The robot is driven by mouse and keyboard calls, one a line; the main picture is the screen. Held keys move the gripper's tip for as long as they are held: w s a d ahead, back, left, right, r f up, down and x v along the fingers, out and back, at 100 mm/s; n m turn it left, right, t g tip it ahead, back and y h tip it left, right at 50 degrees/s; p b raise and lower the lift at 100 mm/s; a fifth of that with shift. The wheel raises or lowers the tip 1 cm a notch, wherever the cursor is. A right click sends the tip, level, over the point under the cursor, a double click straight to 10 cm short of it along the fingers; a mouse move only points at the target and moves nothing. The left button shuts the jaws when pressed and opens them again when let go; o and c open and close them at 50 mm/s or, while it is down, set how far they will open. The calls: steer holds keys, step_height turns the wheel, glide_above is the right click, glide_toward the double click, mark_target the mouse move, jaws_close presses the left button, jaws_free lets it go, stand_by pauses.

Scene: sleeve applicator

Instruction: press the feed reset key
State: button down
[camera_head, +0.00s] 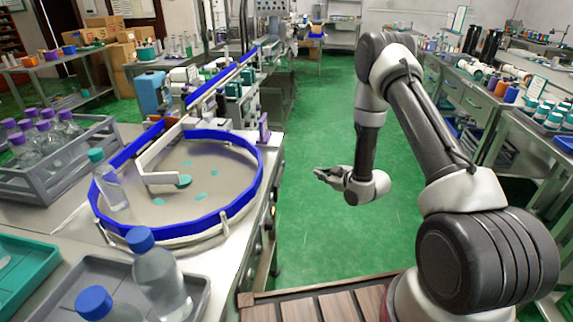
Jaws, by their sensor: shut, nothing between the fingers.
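My gripper (322,174) hangs over the green floor aisle, right of the sleeve machine and apart from it. It points left towards the machine's side, is small in this view, and is shut and empty. The machine's side panel (264,200) faces the aisle and is seen at a steep angle. Small dark and light controls (268,222) run along it. I cannot tell which of them, if any, is the feed reset key; no label is readable. A small purple upright piece (263,129) stands at the machine top's right edge.
A round, blue-rimmed turntable (215,212) with teal caps and a clear bottle (111,187) sits on the machine. A grey crate (70,165) of purple-capped bottles and a tray with blue-capped bottles (160,280) stand left. A bench (535,130) lines the right. The aisle floor (330,235) is clear.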

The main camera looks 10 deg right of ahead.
mark_target(284, 164)
steer(key=shift+w+a+r+t, duration=0.1)
steer(key=shift+w+r+t, duration=0.1)
steer(key=shift+r, duration=0.25)
steer(key=shift+w+r+t, duration=0.1)
steer(key=shift+r+t, duration=0.1)
steer(key=shift+r, duration=0.2)
steer(key=w+a, duration=0.2)
steer(key=a, duration=0.6)
steer(key=shift+w+a, duration=0.2)
steer(key=shift+w, duration=0.1)
steer(key=shift+a, duration=0.15)
stand_by(0.8)
steer(key=shift+w+a, duration=0.15)
steer(key=shift+a, duration=0.1)
steer(key=shift+w+a, duration=0.15)
steer(key=shift+a, duration=0.25)
stand_by(0.9)
steer(key=shift+d, duration=0.15)
steer(key=shift+s+d, duration=0.3)
steer(key=shift+d, duration=0.3)
